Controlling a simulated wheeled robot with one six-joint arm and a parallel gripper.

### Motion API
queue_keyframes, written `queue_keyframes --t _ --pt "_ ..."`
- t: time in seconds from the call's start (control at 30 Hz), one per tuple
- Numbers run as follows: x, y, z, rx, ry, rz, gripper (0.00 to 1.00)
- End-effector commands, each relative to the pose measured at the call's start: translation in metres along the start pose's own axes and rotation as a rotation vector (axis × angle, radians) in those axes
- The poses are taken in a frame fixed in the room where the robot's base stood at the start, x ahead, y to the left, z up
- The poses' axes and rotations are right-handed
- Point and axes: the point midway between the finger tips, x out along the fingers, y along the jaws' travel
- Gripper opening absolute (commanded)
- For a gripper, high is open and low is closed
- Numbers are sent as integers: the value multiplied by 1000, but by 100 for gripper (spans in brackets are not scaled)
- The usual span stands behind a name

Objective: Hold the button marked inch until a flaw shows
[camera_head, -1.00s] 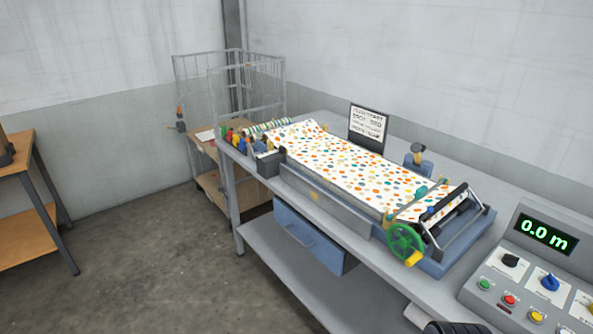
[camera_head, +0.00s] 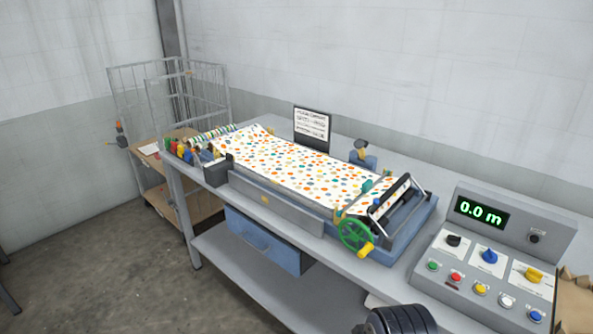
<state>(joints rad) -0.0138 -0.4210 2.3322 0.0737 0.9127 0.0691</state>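The grey control panel (camera_head: 440,278) stands at the right end of the bench, with a display (camera_head: 481,213) reading 0.0 m. Its front row holds a green button (camera_head: 433,266), a red button (camera_head: 456,277), a yellow button (camera_head: 481,288), a white button (camera_head: 506,301) and a blue button (camera_head: 536,315). The labels are too small to read, so I cannot tell which is marked inch. The spotted web (camera_head: 280,165) lies along the press bed up to the rollers. A dark rounded part of my arm shows at the bottom edge; my gripper's fingers are not visible.
A green handwheel (camera_head: 355,235) with a yellow handle sticks out at the press front. A sign (camera_head: 312,127) stands behind the web. A blue drawer (camera_head: 268,243) hangs under the bench (camera_head: 212,177). A wire cage trolley (camera_head: 130,91) stands at the back left. The floor at left is clear.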

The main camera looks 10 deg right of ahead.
Motion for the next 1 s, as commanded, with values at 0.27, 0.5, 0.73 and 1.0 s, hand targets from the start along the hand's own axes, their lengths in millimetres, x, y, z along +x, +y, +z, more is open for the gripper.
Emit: queue_keyframes --t 0.27,0.5,0.73,1.0 --pt "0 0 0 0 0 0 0" --pt "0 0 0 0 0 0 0" --pt "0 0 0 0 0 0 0" --pt "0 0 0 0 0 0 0"
